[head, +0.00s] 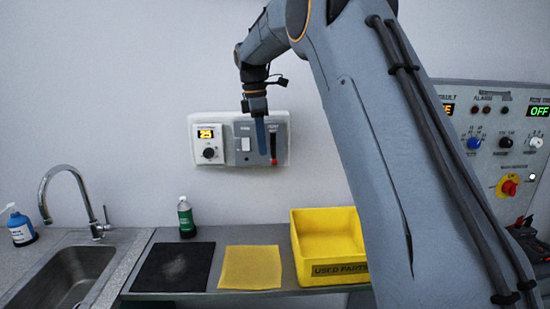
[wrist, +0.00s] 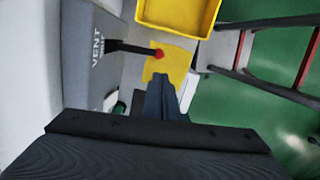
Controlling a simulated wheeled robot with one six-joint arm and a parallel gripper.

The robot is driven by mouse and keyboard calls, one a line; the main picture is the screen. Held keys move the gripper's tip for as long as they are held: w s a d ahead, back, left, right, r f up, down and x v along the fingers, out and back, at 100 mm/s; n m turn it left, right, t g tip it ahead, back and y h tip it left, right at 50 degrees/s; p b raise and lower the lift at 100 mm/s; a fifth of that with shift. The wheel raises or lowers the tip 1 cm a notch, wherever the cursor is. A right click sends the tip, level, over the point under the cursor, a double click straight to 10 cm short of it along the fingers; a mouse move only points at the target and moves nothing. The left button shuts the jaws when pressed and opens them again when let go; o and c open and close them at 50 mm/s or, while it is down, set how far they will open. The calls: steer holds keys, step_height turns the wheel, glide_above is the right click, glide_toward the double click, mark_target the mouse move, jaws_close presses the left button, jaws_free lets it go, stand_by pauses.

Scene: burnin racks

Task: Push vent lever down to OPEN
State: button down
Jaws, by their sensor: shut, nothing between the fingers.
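The vent lever (head: 273,147) is on the right, grey part of the white-framed wall panel (head: 284,157). In the wrist view the vent lever (wrist: 130,47) is a black bar standing out from the grey face marked VENT, with a red tip. My gripper (head: 261,147) is in front of the panel, just left of the lever in the head view. In the wrist view my gripper (wrist: 160,85) has its fingers together and empty, pointing near the red tip, with a small gap in the picture. I cannot tell the depth between them.
Below stand a green bottle (head: 186,218), a black mat (head: 172,268), a yellow cloth (head: 250,268) and a yellow bin (head: 325,222). A sink (head: 65,275) is at left.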

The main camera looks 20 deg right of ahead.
step_height(320, 180, up, 7)
steer(key=b, duration=0.2)
steer(key=shift+a, duration=0.35)
steer(key=s+d+f+m+b, duration=0.1)
steer(key=s+f+m+b, duration=0.3)
steer(key=f, duration=0.8)
steer(key=s+d+f+m+t+y+b, duration=0.1)
steer(key=s+f+m+b, duration=0.4)
steer(key=s+f+m, duration=0.7)
steer(key=s+d+f, duration=0.1)
steer(key=s+f, duration=1.3)
steer(key=s, duration=0.1)
steer(key=shift+s+f+m+t, duration=0.2)
steer(key=shift+m+t, duration=0.1)
steer(key=shift+m, duration=0.1)
steer(key=shift+w, duration=0.1)
steer(key=shift+d, duration=0.15)
